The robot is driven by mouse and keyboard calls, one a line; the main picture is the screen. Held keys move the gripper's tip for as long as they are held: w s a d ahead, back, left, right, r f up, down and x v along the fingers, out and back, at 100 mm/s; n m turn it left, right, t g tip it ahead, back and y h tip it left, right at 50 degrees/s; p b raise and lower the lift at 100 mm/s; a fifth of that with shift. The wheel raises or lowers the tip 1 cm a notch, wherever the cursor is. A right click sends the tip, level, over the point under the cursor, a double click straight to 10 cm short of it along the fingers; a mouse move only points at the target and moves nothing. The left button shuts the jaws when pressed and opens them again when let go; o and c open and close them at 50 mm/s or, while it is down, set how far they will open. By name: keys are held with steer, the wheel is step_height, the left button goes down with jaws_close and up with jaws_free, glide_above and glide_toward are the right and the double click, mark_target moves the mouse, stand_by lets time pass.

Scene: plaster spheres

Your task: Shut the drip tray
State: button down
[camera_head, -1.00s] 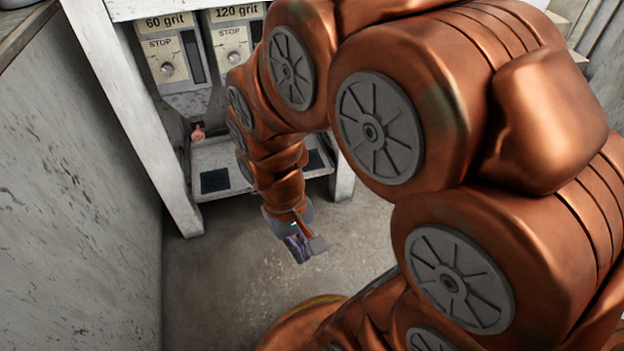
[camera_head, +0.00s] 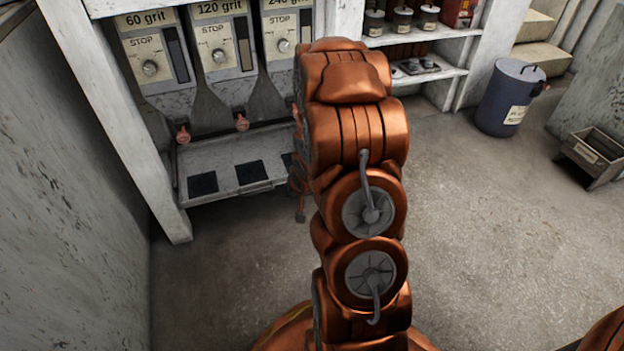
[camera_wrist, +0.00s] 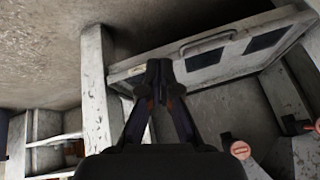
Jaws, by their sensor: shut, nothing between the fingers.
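The drip tray (camera_head: 227,179) is a pale, worn metal tray with dark square pads, low beneath the grit hoppers. Its right end is hidden behind my arm in the head view. In the wrist view the tray (camera_wrist: 237,54) runs across the upper right, with a bar handle (camera_wrist: 208,40) along its front edge. My gripper (camera_wrist: 159,72) is shut and empty. Its fingertips overlap one end of the tray in that view, beside a pale post; I cannot tell whether they touch it. In the head view my gripper is mostly hidden behind the arm.
Grit hoppers (camera_head: 219,50) with pink-tipped outlets (camera_head: 242,123) hang above the tray. A white post (camera_head: 115,130) stands at its left, and another post (camera_wrist: 99,85) shows near my gripper. A blue bin (camera_head: 506,98) and a crate (camera_head: 591,158) stand right. The floor in front is clear.

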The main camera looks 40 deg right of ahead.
steer(key=w+d+f+m+t+b, duration=0.2)
steer(key=d+f+m+t, duration=0.3)
steer(key=f, duration=0.4)
steer(key=s+d+f+m+t+h+b, duration=0.2)
steer(key=s+d+m+t+h, duration=0.35)
steer(key=m, duration=0.45)
steer(key=b+x, duration=0.6)
steer(key=x, duration=0.7)
steer(key=shift+w, duration=0.4)
steer(key=shift+f, duration=0.1)
